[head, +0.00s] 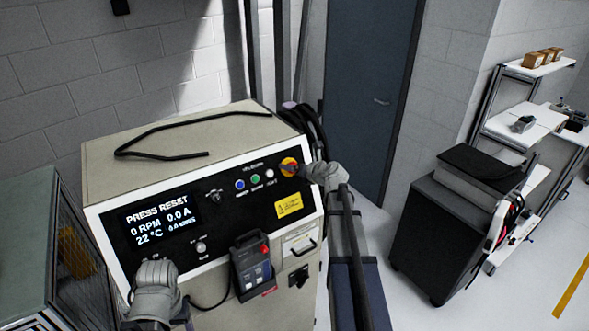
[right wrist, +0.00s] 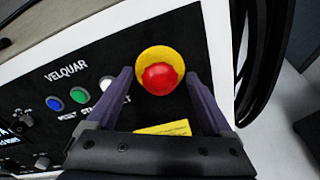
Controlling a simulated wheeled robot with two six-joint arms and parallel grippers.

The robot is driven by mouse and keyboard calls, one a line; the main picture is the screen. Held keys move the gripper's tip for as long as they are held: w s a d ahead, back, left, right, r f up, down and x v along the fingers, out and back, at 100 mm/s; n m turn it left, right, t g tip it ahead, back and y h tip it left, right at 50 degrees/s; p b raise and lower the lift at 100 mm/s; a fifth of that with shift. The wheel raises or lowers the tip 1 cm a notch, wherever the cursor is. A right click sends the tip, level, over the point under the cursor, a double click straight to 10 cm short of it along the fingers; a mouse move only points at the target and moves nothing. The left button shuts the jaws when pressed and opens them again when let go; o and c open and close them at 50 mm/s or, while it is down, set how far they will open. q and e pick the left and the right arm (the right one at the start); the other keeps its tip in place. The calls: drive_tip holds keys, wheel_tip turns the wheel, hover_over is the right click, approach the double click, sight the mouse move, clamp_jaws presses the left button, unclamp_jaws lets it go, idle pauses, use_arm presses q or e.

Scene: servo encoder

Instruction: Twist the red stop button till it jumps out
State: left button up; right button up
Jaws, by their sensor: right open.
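The red stop button (right wrist: 160,79) sits on a round yellow base at the right end of the black panel. In the right wrist view it lies between the two fingertips of my open right gripper (right wrist: 160,76), with a visible gap on each side; I cannot tell how deep the fingers reach. In the head view the stop button (head: 288,165) is partly hidden by my right gripper (head: 299,171). My left gripper (head: 154,268) is in front of the panel's lower left, below the screen; its fingers cannot be made out.
The screen (head: 160,219) reads PRESS RESET, 0 RPM, 0.0 A, 22 °C. Blue (head: 240,185), green (head: 255,179) and white (head: 269,173) buttons sit left of the stop button. A handheld pendant (head: 252,264) hangs below. Black cables run close by on the cabinet's right side.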

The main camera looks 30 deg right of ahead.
drive_tip(key=shift+s+r, duration=0.1)
drive_tip(key=shift+s, duration=0.05)
idle(0.4)
drive_tip(key=p+v, duration=0.3)
drive_tip(key=v, duration=0.3)
drive_tip(key=shift+s+r, duration=0.2)
drive_tip(key=shift+s, duration=0.15)
idle(0.6)
